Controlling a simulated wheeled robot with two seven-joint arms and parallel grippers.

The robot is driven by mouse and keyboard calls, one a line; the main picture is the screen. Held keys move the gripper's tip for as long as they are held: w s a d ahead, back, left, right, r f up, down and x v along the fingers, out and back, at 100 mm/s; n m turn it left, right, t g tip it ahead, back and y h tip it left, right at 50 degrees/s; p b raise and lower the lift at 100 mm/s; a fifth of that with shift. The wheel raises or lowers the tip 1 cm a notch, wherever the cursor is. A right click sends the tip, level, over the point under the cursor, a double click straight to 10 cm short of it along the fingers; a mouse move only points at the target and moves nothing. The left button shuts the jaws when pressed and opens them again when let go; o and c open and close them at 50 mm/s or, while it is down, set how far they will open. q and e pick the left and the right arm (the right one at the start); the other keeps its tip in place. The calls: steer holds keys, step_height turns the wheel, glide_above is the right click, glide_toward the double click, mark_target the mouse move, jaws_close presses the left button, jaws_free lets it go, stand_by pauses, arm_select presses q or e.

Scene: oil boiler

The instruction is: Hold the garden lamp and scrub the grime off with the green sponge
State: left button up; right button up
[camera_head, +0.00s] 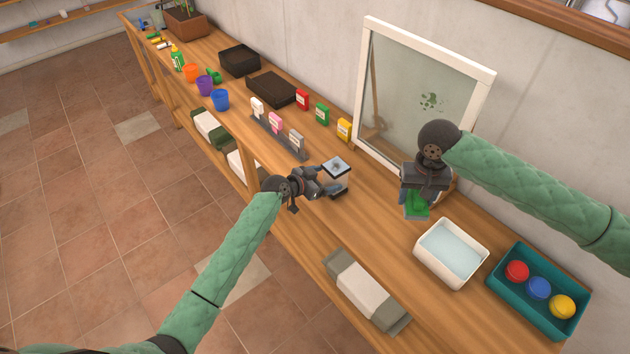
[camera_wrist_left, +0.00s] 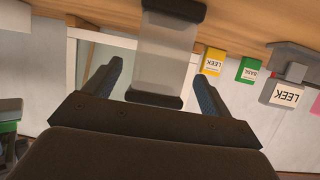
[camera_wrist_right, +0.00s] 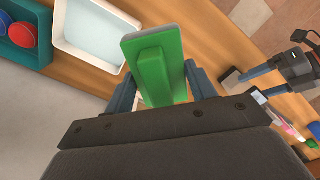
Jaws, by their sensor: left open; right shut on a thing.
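The garden lamp (camera_head: 336,166) stands on the wooden bench, with a dark top and base and a clear body. In the left wrist view the lamp (camera_wrist_left: 163,50) appears between the spread fingertips. My left gripper (camera_head: 334,186) is open around or just short of it; contact is not visible. I cannot make out grime on the lamp. My right gripper (camera_head: 418,198) is shut on the green sponge (camera_head: 416,209), in front of the framed pane. The sponge (camera_wrist_right: 158,65) also shows between the fingers in the right wrist view; it appears held above the bench.
Seed packets (camera_head: 322,114) stand behind.

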arm_select(q)
steer(key=shift+x, duration=2.45)
steer(key=c, duration=1.3)
